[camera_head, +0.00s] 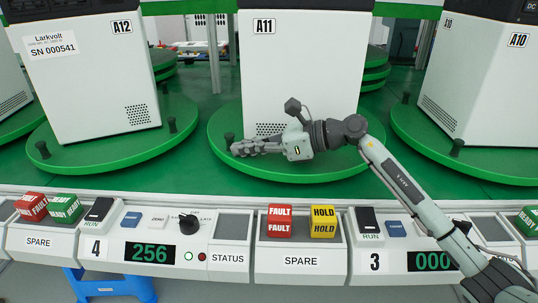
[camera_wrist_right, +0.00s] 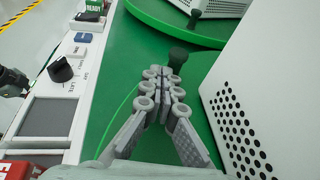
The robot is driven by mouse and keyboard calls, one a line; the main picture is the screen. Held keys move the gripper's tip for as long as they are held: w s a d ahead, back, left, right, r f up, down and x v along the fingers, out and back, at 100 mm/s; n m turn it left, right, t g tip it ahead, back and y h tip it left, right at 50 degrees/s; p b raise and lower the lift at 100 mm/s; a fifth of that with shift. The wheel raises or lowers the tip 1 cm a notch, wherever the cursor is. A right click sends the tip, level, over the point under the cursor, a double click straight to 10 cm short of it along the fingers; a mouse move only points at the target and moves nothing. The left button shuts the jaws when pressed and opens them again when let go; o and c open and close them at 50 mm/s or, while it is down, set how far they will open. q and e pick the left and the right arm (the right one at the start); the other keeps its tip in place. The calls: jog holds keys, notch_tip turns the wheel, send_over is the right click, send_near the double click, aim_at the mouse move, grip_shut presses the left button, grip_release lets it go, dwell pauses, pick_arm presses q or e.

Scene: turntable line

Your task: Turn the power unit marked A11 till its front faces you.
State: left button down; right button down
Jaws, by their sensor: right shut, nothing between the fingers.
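The power unit marked A11 (camera_head: 305,75) is a white box standing upright on a green turntable (camera_head: 222,152). The face towards me bears the A11 label and a vent near its bottom; I cannot tell whether it is the front. A dark peg (camera_head: 229,138) stands on the turntable's left rim; it also shows in the right wrist view (camera_wrist_right: 177,57). My right gripper (camera_head: 238,149) is shut and empty, low in front of the unit, fingertips close to the peg. Contact cannot be told. In the right wrist view the gripper (camera_wrist_right: 166,76) points at the peg. My left gripper is not clearly in view.
Unit A12 (camera_head: 90,85) stands on a turntable at left, unit A10 (camera_head: 490,90) on another at right. A console (camera_head: 215,275) with switches, displays and red, green and yellow blocks runs along the front. A strip of green deck (camera_head: 190,178) between console and turntables is clear.

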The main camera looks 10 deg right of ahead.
aim_at(233, 141)
jog(key=w+a+t, duration=0.1)
jog(key=w+a+m, duration=0.1)
jog(key=w, duration=0.1)
jog(key=shift+a+r+m+t+h, duration=0.1)
jog(key=shift+m+t+h, duration=0.2)
jog(key=shift+t+h, duration=0.1)
jog(key=shift+w+a, duration=0.4)
jog(key=shift+w, duration=0.3)
pick_arm(q)
jog(key=shift+f, duration=0.25)
pick_arm(e)
jog(key=shift+w+a, duration=0.1)
jog(key=shift+w, duration=0.1)
pick_arm(q)
jog(key=shift+d+r, duration=0.1)
jog(key=shift+r, duration=0.05)
